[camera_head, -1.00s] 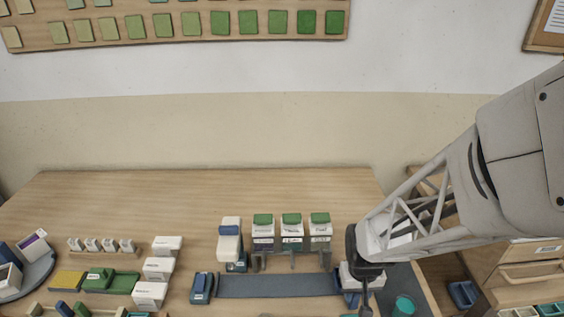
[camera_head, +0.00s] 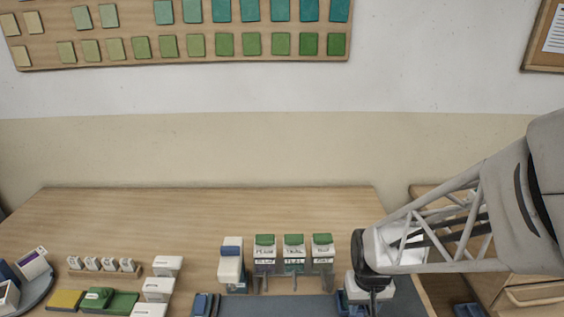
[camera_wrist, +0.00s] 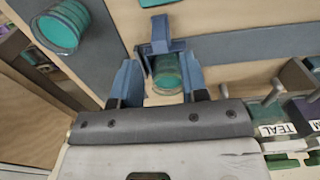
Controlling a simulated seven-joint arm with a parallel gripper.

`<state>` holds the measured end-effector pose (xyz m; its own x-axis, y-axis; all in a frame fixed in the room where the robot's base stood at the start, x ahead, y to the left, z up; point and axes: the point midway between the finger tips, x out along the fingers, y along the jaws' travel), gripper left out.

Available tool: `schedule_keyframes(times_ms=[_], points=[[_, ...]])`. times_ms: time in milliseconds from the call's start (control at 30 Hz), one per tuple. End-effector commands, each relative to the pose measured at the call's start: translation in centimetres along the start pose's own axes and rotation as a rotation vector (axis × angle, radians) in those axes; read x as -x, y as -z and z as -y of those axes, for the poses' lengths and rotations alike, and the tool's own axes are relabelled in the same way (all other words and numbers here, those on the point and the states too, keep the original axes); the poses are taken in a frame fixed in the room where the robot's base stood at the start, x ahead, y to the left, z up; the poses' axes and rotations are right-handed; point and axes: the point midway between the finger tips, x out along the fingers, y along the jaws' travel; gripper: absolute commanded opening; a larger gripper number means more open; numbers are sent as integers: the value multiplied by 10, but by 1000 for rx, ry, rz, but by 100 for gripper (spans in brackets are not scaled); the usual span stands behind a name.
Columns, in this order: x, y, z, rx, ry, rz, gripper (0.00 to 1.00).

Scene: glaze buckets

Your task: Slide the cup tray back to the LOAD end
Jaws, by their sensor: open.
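The blue cup tray (camera_wrist: 158,45) sits at the right end of the grey-blue track in the head view, below my gripper and partly hidden by it. In the wrist view it has an upright tab, and a teal cup (camera_wrist: 167,78) stands in it. My gripper (camera_wrist: 157,66) is low over the tray. Its two fingers are apart, one on each side of the cup; I cannot tell whether they touch the tray. My gripper also shows in the head view (camera_head: 372,295), where its fingertips are hard to make out. The track (camera_head: 275,307) runs left from the tray.
Three green-lidded glaze buckets (camera_head: 293,250) stand behind the track; a TEAL label (camera_wrist: 278,130) shows in the wrist view. A white-and-blue device (camera_head: 231,265) stands left of them. Another teal cup (camera_wrist: 62,27) is beside the track's tray end. The back of the table is clear.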

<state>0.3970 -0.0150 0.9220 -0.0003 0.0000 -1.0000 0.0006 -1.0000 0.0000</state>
Motion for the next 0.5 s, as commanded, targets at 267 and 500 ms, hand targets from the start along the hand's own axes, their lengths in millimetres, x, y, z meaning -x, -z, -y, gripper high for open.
schedule_keyframes(times_ms=[267, 500], points=[[21, 0, 0, 0, 0, -2, 40], [23, 0, 0, 0, 0, 0, 40]])
